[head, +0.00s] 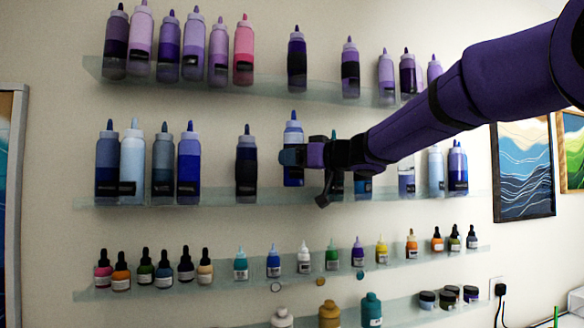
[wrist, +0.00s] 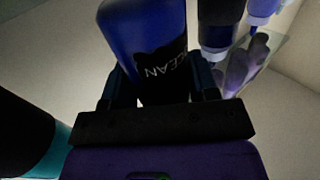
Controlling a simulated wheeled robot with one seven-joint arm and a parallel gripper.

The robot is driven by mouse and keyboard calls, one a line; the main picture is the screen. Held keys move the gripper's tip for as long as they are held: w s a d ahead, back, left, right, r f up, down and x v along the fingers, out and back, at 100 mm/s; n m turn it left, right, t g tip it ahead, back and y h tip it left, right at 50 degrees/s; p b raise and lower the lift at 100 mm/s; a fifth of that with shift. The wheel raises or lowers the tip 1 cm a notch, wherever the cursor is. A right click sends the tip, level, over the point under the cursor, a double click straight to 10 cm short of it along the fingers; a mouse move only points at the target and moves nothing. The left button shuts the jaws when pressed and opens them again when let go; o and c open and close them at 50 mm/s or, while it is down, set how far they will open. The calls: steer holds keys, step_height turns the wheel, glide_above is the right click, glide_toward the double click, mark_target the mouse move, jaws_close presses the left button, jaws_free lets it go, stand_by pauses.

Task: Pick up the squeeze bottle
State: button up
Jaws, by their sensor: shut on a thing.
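The squeeze bottle in my grip is blue with a black label and a pale cap with a dark tip (head: 293,142). In the wrist view this blue bottle (wrist: 135,30) stands between my two fingers, and part of its label reads "CEAN". My gripper (head: 300,157) is shut on its body at the second shelf from the top; the wrist view shows my gripper (wrist: 163,84) too. The bottle is upright in the head view. Its base looks a little higher than the neighbours' bases; I cannot tell whether it touches the shelf.
The second glass shelf (head: 220,197) holds a dark bottle (head: 246,165) just left of the held one. Other bottles to the right are partly hidden by my arm. The top shelf (head: 270,92) holds more purple bottles. Small bottles stand on the shelf below (head: 210,277).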

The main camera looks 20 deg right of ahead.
steer(key=s+d+r, duration=0.1)
steer(key=s, duration=1.3)
steer(key=shift+r, duration=0.15)
steer(key=shift+o, duration=0.9)
steer(key=shift+c, duration=0.8)
